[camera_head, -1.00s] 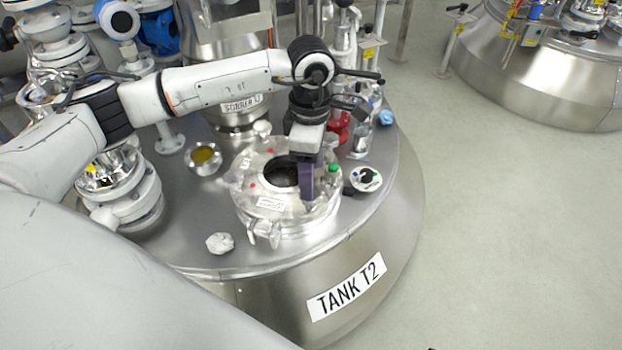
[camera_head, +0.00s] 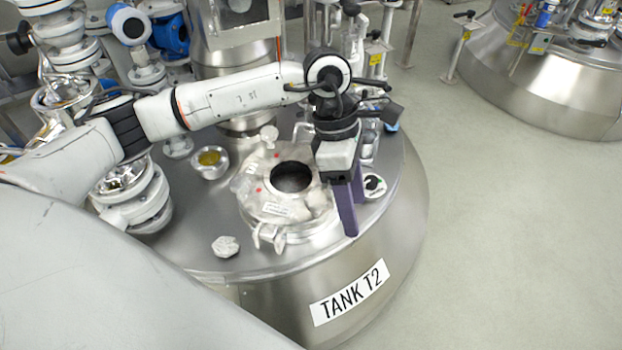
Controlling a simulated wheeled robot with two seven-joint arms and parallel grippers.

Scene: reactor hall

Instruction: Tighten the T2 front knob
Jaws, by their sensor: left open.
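The tank marked TANK T2 (camera_head: 349,293) fills the middle, with a round hatch (camera_head: 262,190) on its top around a dark circular opening (camera_head: 291,177). Pale metal clamp parts (camera_head: 268,237) stand at the hatch's front edge. A white lobed knob (camera_head: 226,246) sits on the tank top, front left of the hatch. Another pale knob (camera_head: 269,134) stands at the hatch's back. I cannot tell surely which is the front knob. My left gripper (camera_head: 352,214) is open and empty, its purple fingers pointing down over the hatch's right side, apart from both knobs. My right gripper is out of view.
A small dial with a black handle (camera_head: 375,185) sits just right of my left gripper. An amber sight glass (camera_head: 210,158) and white pipework (camera_head: 150,205) stand left of the hatch. The floor at right (camera_head: 500,240) is clear.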

